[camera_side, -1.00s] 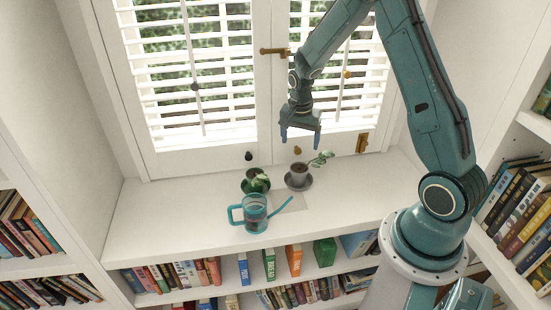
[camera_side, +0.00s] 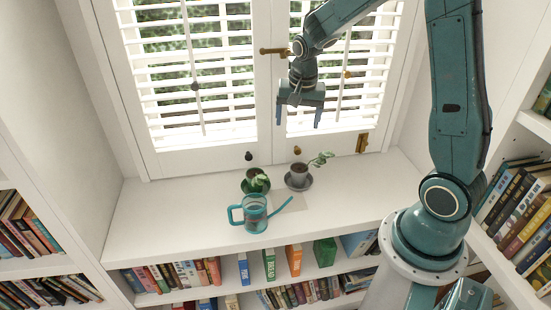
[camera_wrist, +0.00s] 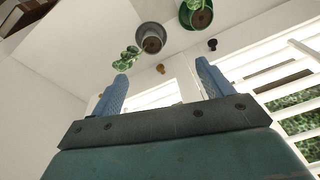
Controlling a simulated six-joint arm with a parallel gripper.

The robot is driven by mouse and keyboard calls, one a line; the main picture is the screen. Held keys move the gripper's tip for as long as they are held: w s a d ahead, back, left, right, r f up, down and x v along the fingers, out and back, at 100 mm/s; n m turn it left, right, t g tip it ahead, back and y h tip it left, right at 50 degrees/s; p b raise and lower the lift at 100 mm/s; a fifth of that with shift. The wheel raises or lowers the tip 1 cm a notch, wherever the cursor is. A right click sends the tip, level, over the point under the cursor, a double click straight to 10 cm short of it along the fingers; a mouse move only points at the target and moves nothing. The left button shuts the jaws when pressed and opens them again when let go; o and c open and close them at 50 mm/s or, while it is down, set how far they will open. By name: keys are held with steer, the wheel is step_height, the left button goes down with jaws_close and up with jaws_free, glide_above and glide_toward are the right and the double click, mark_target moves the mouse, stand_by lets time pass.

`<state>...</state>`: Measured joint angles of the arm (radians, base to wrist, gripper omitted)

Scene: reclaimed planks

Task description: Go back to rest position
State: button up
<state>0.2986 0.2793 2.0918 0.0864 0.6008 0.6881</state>
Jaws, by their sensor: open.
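My gripper (camera_side: 298,118) hangs in the air in front of the shuttered window in the side view, above the white sill. Its two blue fingers are apart with nothing between them. The wrist view also shows the open gripper (camera_wrist: 158,88). Below it on the sill are a grey pot with a leafy plant (camera_side: 299,174) on a dark saucer, and a second potted plant (camera_side: 256,182). A clear watering can with a teal handle and spout (camera_side: 255,214) stands in front of the plants. The gripper touches none of these.
The white shutters (camera_side: 200,70) with brass handles (camera_side: 275,51) stand close behind the gripper. The sill (camera_side: 160,215) is clear at left and right. Bookshelves (camera_side: 515,215) flank the sill and run below it.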

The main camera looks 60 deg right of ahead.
steer(key=s+a+r+n+t, duration=0.2)
steer(key=s+a+r+n, duration=0.4)
steer(key=r, duration=0.4)
steer(key=s+a+r+n+t, duration=0.1)
steer(key=s+a+r+n, duration=0.1)
steer(key=s, duration=0.5)
steer(key=s+a+r+n+t+y, duration=0.1)
steer(key=s+a+r+n, duration=0.1)
steer(key=s+a+n, duration=0.2)
steer(key=shift+s+a, duration=0.85)
steer(key=shift+s, duration=0.65)
steer(key=shift+w, duration=0.1)
